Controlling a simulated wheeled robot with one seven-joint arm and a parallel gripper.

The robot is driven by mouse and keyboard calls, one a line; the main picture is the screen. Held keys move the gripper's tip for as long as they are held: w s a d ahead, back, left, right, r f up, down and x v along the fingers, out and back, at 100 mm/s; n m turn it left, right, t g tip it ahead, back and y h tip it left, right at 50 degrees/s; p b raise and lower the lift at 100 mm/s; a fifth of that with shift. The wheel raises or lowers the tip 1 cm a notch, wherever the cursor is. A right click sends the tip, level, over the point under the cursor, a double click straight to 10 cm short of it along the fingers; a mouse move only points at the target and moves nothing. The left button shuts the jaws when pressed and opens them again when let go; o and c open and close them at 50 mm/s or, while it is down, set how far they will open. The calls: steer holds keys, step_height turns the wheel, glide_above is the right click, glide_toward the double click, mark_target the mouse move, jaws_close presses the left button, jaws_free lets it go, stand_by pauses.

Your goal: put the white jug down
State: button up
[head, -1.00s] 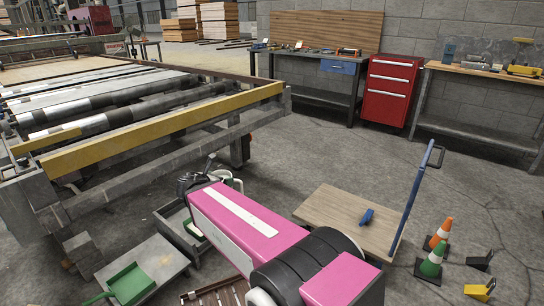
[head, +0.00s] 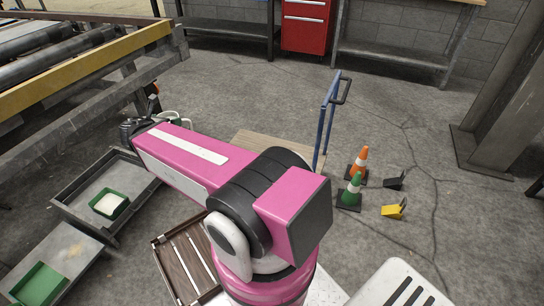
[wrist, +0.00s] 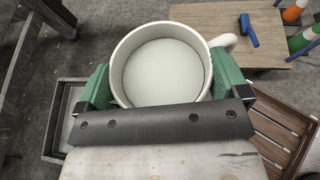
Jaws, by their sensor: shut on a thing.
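The white jug (wrist: 163,68) fills the upper middle of the wrist view, seen from above with its round mouth open and its handle (wrist: 224,41) to the right. My gripper (wrist: 161,82) has its green fingers on either side of the jug and is shut on it. The jug looks held upright above the floor. What lies directly beneath it is hidden. In the head view, my pink arm reaches to the left, and only a small part of the jug shows behind its far end.
Two cones (head: 350,191) stand to the right. A grey tray (head: 75,205) and a brown slatted crate (head: 165,252) are near.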

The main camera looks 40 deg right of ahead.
steer(key=w+d+f+m+g+h, duration=0.1)
steer(key=w+d+f+m+g, duration=0.1)
steer(key=w+d+f, duration=0.55)
steer(key=w+d+f+m+g+h, duration=0.15)
steer(key=w+d+f, duration=0.35)
steer(key=d+f, duration=0.5)
steer(key=w+d+f+m+g, duration=0.25)
steer(key=w+d+f, duration=0.4)
steer(key=f, duration=0.45)
steer(key=s+d+f, duration=0.6)
steer(key=d+f, duration=0.3)
steer(key=f, duration=0.2)
steer(key=shift+s+f, duration=0.35)
steer(key=shift+s, duration=0.05)
steer(key=shift+f, duration=0.15)
steer(key=o, duration=1.2)
steer(key=shift+c, duration=0.2)
